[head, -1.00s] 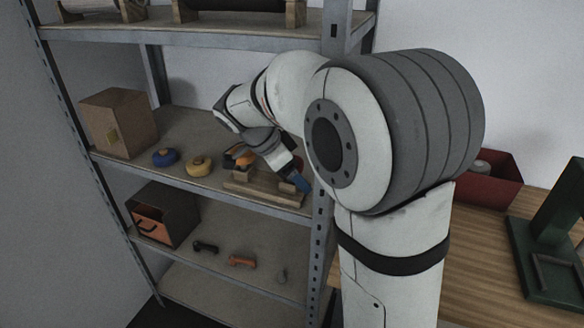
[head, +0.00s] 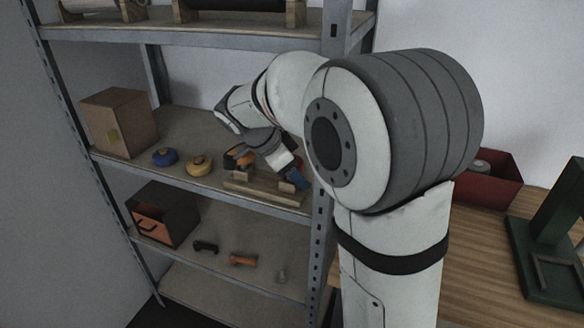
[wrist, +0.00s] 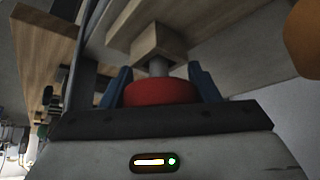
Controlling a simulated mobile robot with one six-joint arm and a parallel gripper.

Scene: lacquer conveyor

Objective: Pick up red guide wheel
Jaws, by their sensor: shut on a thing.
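The red guide wheel (wrist: 160,92) shows in the wrist view between the two blue fingers of my gripper (wrist: 163,88). The fingers are shut on its sides. A grey pin or shaft shows between the wheel and a square wooden block (wrist: 158,42). I cannot tell whether the wheel still touches the shaft. In the head view my gripper (head: 299,180) is at the right end of the middle shelf, by a wooden stand (head: 262,188).
A blue wheel (head: 165,157) and a yellow wheel (head: 199,165) lie on the middle shelf beside a cardboard box (head: 118,122). An orange and dark thing (head: 240,157) stands behind the stand. The metal shelf post (head: 318,245) is close to my gripper. A red bin (head: 490,180) is at right.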

